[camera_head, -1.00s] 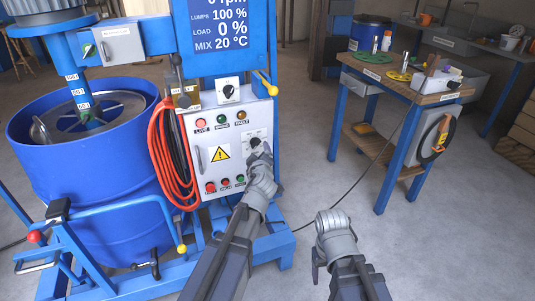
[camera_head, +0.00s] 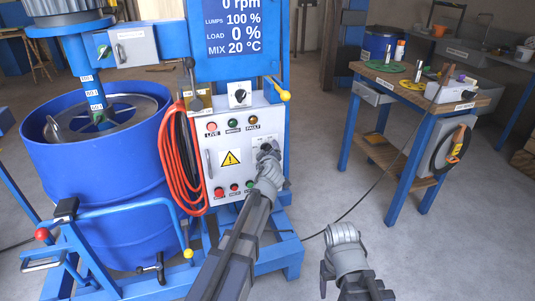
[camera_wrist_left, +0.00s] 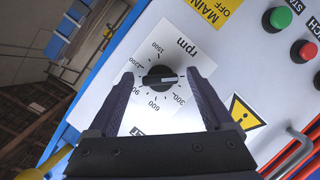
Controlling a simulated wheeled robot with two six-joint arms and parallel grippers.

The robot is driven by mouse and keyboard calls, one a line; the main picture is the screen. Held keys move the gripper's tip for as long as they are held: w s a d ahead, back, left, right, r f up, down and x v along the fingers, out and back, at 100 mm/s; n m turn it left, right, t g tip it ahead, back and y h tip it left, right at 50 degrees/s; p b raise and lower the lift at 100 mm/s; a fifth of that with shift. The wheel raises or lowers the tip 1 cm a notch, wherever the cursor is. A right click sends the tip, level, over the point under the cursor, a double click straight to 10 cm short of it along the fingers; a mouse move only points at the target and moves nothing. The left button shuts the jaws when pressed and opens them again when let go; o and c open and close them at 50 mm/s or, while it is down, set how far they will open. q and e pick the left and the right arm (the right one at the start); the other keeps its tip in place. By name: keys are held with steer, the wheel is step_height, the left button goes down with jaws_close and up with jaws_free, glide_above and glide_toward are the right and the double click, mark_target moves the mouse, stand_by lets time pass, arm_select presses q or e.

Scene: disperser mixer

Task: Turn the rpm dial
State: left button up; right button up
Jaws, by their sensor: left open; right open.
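The rpm dial (camera_wrist_left: 160,78) is a round black knob with a pale pointer line on a white plate marked with numbers, in the left wrist view. My left gripper (camera_wrist_left: 165,88) is open, with one dark finger on each side of the dial and a visible gap to the knob. In the head view, my left gripper (camera_head: 268,155) is at the right side of the control box and hides most of the dial. My right gripper (camera_head: 325,275) is low, right of the machine and away from it; its fingers are small here.
The control box (camera_head: 222,190) carries lamps, buttons and a main switch (camera_head: 239,95) above. Orange hose (camera_head: 178,170) hangs at its left, beside a blue drum (camera_head: 100,185). A workbench (camera_head: 425,90) with tools stands right, with open floor between.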

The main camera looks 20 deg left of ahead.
arm_select(q)
steer(key=shift+c, duration=0.3)
jaws_close()
stand_by(0.3)
steer(key=shift+w+d+f+m+g+y+b, duration=0.1)
steer(key=shift+m+g+y+b, duration=0.25)
steer(key=shift+m+g+y, duration=1.45)
steer(key=shift+d+m+t+y+b, duration=0.15)
steer(key=shift+m+y+b, duration=0.55)
steer(key=shift+m, duration=2.45)
steer(key=shift+w+d+f+m+g+y+b, duration=0.1)
steer(key=shift+m+g+y, duration=0.65)
steer(key=shift+m+y, duration=1.3)
steer(key=shift+r+m+h, duration=0.1)
steer(key=shift+m+h, duration=0.25)
steer(key=shift+m, duration=0.15)
